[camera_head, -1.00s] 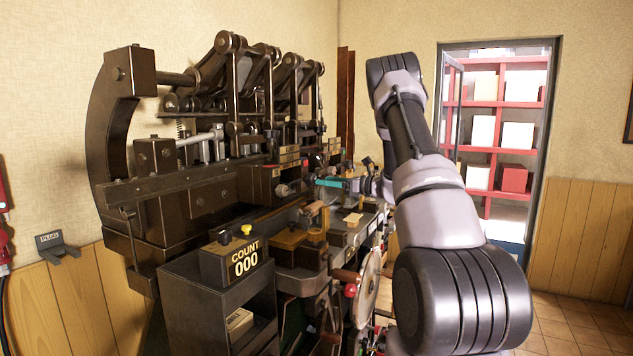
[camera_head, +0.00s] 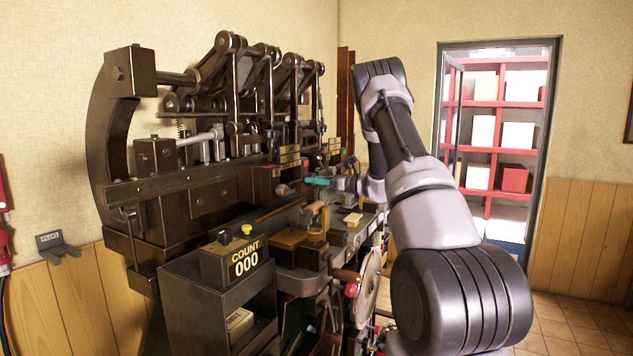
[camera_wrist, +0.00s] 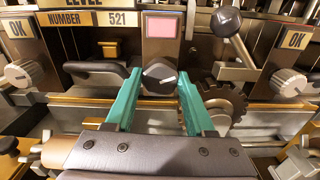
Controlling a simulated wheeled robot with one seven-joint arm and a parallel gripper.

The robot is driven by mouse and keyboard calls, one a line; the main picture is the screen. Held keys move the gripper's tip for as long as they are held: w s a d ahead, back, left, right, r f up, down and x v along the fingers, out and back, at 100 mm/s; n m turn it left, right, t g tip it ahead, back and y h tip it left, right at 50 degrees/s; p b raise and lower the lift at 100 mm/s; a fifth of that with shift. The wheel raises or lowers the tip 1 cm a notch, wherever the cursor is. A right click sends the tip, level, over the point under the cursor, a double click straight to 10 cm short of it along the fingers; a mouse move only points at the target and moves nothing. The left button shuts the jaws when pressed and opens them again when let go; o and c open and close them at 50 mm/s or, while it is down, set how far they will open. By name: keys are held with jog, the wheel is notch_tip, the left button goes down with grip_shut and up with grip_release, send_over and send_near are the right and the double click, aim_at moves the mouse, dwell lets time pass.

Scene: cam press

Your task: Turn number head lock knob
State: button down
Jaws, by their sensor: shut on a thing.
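The lock knob (camera_wrist: 159,78) is a dark round knob with a light pointer mark, on a brown block (camera_wrist: 158,50) below a pink panel (camera_wrist: 163,26) in the wrist view. A NUMBER plate reading 521 (camera_wrist: 85,19) is at its upper left. My gripper (camera_wrist: 160,76) has teal fingers on the left and right of the knob and is shut on it. In the head view my gripper (camera_head: 318,181) is small beside the machine's front, and the knob cannot be made out there.
A ball-ended lever (camera_wrist: 232,42) and a toothed wheel (camera_wrist: 218,106) are close to the right finger. A black handle (camera_wrist: 92,77) is at the left. Silver knobs (camera_wrist: 18,73) flank the area. A counter box (camera_head: 235,259) stands in front of the machine.

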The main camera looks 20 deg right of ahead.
jog(key=shift+m, duration=0.3)
jog(key=m, duration=2.3)
jog(key=shift+f, duration=0.2)
jog(key=shift+m, duration=0.4)
jog(key=shift+c, duration=1.3)
grip_release()
jog(key=shift+r, duration=0.1)
jog(key=v, duration=1.1)
